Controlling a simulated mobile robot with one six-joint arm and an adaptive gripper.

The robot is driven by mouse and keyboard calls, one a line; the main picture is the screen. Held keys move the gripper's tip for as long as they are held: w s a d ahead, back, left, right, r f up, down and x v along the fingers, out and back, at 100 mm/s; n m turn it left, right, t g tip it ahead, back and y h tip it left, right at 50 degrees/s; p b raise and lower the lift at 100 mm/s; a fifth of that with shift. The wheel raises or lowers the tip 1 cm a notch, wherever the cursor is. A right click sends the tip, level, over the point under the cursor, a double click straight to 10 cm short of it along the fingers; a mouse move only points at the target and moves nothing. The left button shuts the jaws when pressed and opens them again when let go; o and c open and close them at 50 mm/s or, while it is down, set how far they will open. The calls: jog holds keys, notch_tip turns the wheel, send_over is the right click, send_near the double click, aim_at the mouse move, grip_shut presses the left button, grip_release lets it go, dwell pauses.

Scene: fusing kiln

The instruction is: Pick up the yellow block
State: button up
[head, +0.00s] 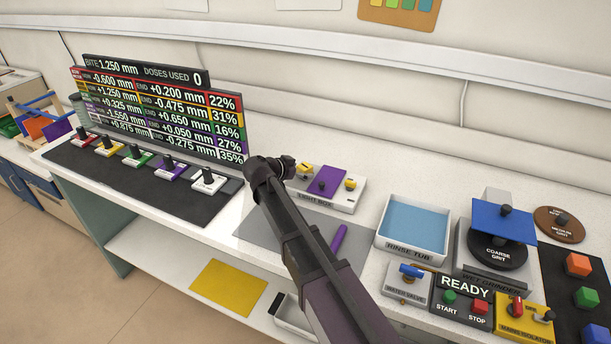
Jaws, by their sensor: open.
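A yellow block (109,149) with a black upright knob sits on the dark mat at the left, in a row between a red one and a green one. Two smaller yellow pieces, a left one (304,171) and a right one (350,184), sit on the light box (342,203); which yellow thing is meant, I cannot tell. My gripper (286,167) is at the light box's left end in the picture, close to the left yellow piece, and well right of the yellow block on the mat. It is open; its fingers are small and dark, and contact cannot be told.
A display board (160,110) stands behind the dark mat (185,203). A purple piece (325,180) lies on the light box. A rinse tub (412,227), wet grinder (490,270) and control boxes crowd the right. A purple stick (339,238) lies on a grey mat (262,229).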

jog(key=shift+x, duration=0.8)
grip_shut()
